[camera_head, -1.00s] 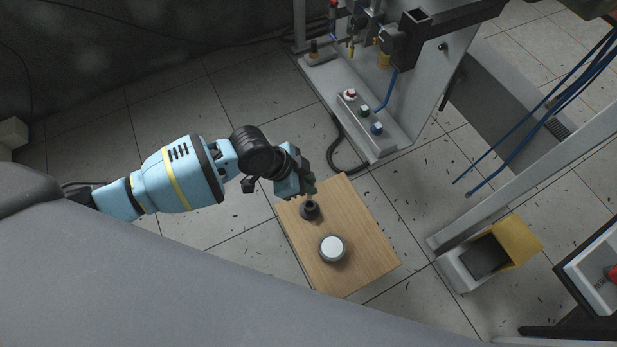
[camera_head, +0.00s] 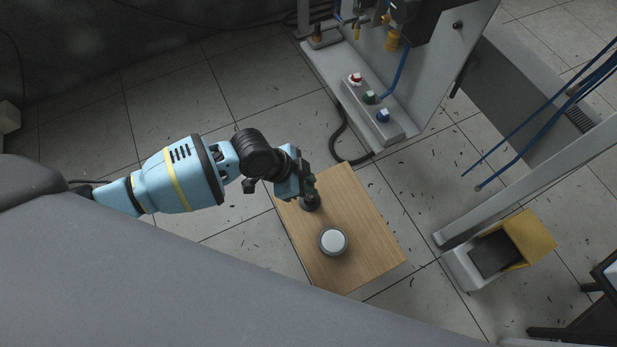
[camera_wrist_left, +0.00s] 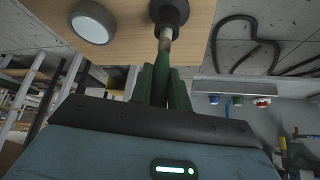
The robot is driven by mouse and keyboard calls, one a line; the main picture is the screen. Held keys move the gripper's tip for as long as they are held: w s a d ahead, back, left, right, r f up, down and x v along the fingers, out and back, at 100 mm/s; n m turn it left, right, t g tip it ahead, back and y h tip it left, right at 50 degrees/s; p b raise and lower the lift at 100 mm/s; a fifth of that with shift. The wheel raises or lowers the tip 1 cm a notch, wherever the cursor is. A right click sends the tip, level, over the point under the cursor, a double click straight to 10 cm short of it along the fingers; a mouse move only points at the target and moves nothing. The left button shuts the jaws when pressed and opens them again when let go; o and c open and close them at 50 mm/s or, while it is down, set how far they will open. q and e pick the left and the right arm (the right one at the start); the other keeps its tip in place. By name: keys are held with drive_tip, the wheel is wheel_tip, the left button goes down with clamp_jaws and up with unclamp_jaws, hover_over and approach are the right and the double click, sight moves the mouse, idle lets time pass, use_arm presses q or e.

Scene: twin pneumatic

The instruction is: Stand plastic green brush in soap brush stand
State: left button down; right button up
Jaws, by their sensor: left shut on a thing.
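The green brush (camera_wrist_left: 165,62) is in my left gripper (camera_head: 306,187), which is shut on it. In the left wrist view it runs away from the fingers, with a pale grey section beyond the green part. My right gripper is not in view.
The small wooden table (camera_head: 362,225) also bears a round container with a white top (camera_head: 333,241). A grey machine with coloured buttons (camera_head: 369,97) stands behind it. A yellow-lidded pedal box (camera_head: 497,251) is on the floor at right. The table's right part is clear.

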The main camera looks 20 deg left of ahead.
use_arm(q)
drive_tip(key=shift+f, duration=0.4)
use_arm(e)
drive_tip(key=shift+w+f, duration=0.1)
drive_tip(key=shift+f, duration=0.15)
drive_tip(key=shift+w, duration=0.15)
use_arm(q)
drive_tip(key=c, duration=1.3)
unclamp_jaws()
drive_tip(key=shift+o, duration=0.2)
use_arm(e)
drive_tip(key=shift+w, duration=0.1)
use_arm(q)
drive_tip(key=p+v, duration=0.3)
drive_tip(key=v, duration=0.5)
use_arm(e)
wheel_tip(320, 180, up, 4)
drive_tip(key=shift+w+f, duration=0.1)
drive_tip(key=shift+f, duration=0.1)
